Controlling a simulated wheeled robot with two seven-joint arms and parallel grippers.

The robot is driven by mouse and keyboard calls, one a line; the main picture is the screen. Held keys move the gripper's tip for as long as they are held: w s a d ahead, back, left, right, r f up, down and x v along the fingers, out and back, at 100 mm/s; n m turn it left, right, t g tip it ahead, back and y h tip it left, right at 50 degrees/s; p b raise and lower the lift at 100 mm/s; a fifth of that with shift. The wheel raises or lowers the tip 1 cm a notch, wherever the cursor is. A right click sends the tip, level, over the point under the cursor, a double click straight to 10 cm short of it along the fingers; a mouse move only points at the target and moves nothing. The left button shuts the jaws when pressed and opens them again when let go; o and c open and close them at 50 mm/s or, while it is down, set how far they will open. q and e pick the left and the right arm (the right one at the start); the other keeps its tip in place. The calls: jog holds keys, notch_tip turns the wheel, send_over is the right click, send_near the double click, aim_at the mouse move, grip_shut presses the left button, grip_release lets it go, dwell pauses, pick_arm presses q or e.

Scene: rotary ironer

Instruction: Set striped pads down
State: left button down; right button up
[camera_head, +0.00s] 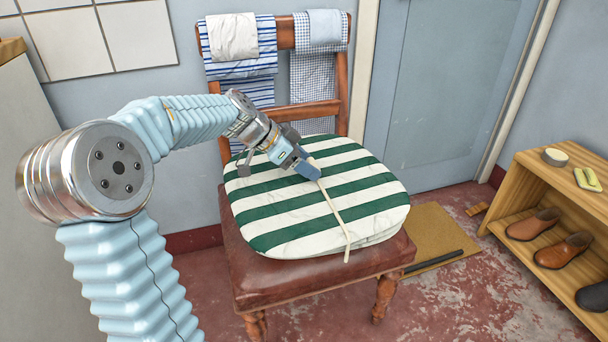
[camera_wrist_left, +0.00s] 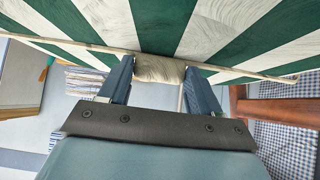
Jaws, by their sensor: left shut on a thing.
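The striped pads (camera_head: 275,215), green and white, lie as a stack on the red-brown chair seat (camera_head: 290,277). A cream tie band runs across their top and down the front edge. My left gripper (camera_head: 309,170) is at the top of the stack, its blue fingers shut on the band's middle. In the left wrist view the fingers (camera_wrist_left: 158,80) close on a cream wrapped part (camera_wrist_left: 160,69) of the band, with the green and white stripes (camera_wrist_left: 200,25) just beyond. The stack looks in contact with the seat; any small gap is hidden. My right gripper is not in view.
Cloths (camera_head: 238,60) hang over the wooden chair back (camera_head: 285,38). A shoe rack (camera_head: 540,185) with brown shoes stands at right. A tan mat (camera_head: 430,228) and a dark bar (camera_head: 434,262) lie on the floor between chair and rack. A grey-blue door (camera_head: 455,90) is behind.

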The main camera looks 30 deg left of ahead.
pick_arm(q)
notch_tip(320, 180, down, 3)
jog(key=shift+w+a+f, duration=0.1)
jog(key=shift+a+f, duration=0.05)
jog(key=shift+f, duration=0.05)
jog(key=shift+c, duration=1)
grip_release()
jog(key=v, duration=1.1)
jog(key=shift+s+r+p, duration=0.2)
jog(key=shift+r+p, duration=0.05)
jog(key=shift+p, duration=0.05)
jog(key=shift+s+a+r, duration=0.15)
